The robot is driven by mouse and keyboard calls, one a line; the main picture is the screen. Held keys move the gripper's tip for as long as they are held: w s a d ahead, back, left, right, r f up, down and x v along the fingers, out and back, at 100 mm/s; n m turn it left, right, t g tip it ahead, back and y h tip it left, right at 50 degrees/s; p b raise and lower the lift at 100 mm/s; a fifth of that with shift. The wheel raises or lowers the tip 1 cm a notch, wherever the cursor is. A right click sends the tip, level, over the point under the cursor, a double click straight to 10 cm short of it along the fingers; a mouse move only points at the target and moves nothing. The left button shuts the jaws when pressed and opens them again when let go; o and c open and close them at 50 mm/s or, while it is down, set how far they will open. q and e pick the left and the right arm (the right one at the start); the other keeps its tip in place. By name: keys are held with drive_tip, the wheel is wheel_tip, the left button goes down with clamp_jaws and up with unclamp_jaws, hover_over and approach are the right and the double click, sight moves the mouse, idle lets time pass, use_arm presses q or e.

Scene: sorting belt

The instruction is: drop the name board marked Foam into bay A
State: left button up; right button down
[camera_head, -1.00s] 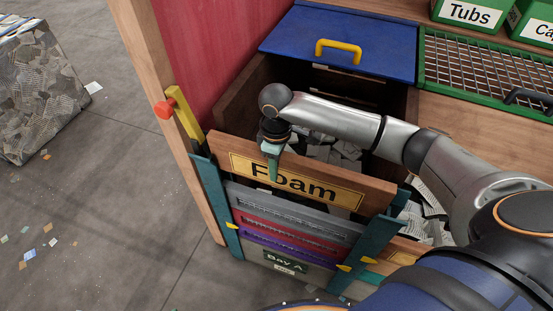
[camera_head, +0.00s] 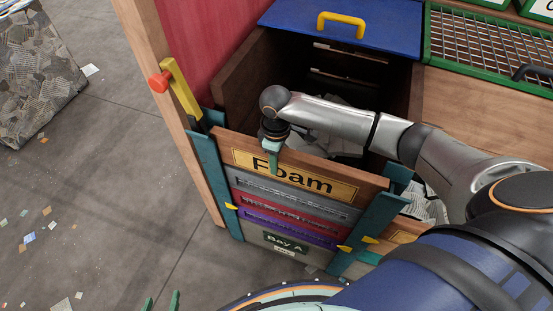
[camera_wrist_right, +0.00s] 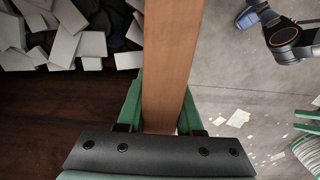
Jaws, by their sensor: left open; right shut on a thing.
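The wooden name board marked Foam (camera_head: 330,181) stands upright between the two teal slotted posts (camera_head: 214,185) at the front of bay A. Its lower edge is at or just above the grey board (camera_head: 290,195); I cannot tell whether they touch. My right gripper (camera_head: 271,160) is shut on the board's top edge, left of its middle. In the right wrist view the board (camera_wrist_right: 171,60) runs between the green fingers. My left gripper (camera_head: 161,302) is open and empty at the bottom edge, with only its green fingertips showing.
Below the grey board are red and purple boards (camera_head: 285,225) and the Bay A label (camera_head: 285,242). Behind is the bin holding paper scraps, with a blue lid (camera_head: 350,22). A red-knobbed yellow lever (camera_head: 180,90) stands on the left post.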

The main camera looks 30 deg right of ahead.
drive_tip(key=shift+f, duration=0.65)
drive_tip(key=c, duration=0.8)
unclamp_jaws()
drive_tip(key=o, duration=0.3)
drive_tip(key=shift+f, duration=0.1)
wheel_tip(320, 180, up, 13)
drive_tip(key=shift+f+p, duration=0.1)
drive_tip(key=shift+p, duration=0.45)
